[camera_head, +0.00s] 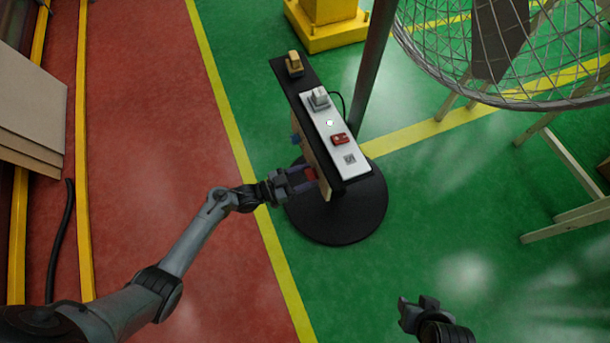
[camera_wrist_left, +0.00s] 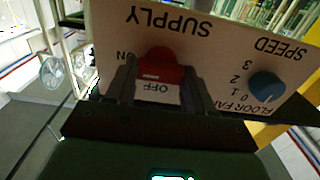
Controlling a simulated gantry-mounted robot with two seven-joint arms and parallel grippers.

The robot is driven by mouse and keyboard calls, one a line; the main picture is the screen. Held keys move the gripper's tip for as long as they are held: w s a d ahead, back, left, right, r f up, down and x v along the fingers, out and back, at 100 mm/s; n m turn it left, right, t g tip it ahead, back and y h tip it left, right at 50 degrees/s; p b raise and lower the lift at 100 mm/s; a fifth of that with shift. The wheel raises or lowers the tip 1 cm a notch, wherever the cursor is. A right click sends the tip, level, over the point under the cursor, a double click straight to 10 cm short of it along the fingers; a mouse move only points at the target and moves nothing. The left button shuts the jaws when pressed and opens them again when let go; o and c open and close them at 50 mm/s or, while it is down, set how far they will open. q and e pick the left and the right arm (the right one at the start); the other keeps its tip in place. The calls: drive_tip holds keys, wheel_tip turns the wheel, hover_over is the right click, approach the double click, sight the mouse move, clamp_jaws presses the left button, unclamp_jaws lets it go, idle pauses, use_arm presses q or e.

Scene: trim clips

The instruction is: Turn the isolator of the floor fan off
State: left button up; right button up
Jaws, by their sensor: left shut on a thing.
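The red isolator knob (camera_wrist_left: 160,65) sits under the word SUPPLY on a pale panel (camera_wrist_left: 110,30), which appears upside down in the left wrist view. ON is printed to its left and OFF just below it; a pale mark on the knob is at the OFF side. My left gripper (camera_head: 306,178) is shut on the knob, one finger on each side (camera_wrist_left: 160,92). In the head view, part of the red knob (camera_head: 310,173) shows at the panel's left face. The floor fan (camera_head: 500,45) stands at top right. My right gripper (camera_head: 418,302) is apart from everything, apparently open.
A blue speed knob (camera_wrist_left: 266,86) is beside the isolator on the same panel. The panel's stand has a round black base (camera_head: 345,220). Its white top plate (camera_head: 330,125) carries a red switch (camera_head: 340,139) and grey parts. A dark pole (camera_head: 375,65) rises behind. Green floor is clear at right front.

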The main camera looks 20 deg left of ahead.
use_arm(q)
drive_tip(key=shift+n, duration=0.3)
drive_tip(key=n+p, duration=0.3)
drive_tip(key=n, duration=0.4)
drive_tip(key=shift+w+p, duration=0.15)
drive_tip(key=shift+p, duration=0.2)
drive_tip(key=n+p, duration=0.1)
drive_tip(key=n, duration=0.4)
drive_tip(key=shift+a+n, duration=0.1)
drive_tip(key=shift+n, duration=0.2)
drive_tip(key=n, duration=0.4)
drive_tip(key=shift+f+n+p, duration=0.2)
drive_tip(key=shift+n+p, duration=0.15)
drive_tip(key=shift+n, duration=0.05)
drive_tip(key=o, duration=1)
drive_tip(key=shift+o, duration=0.2)
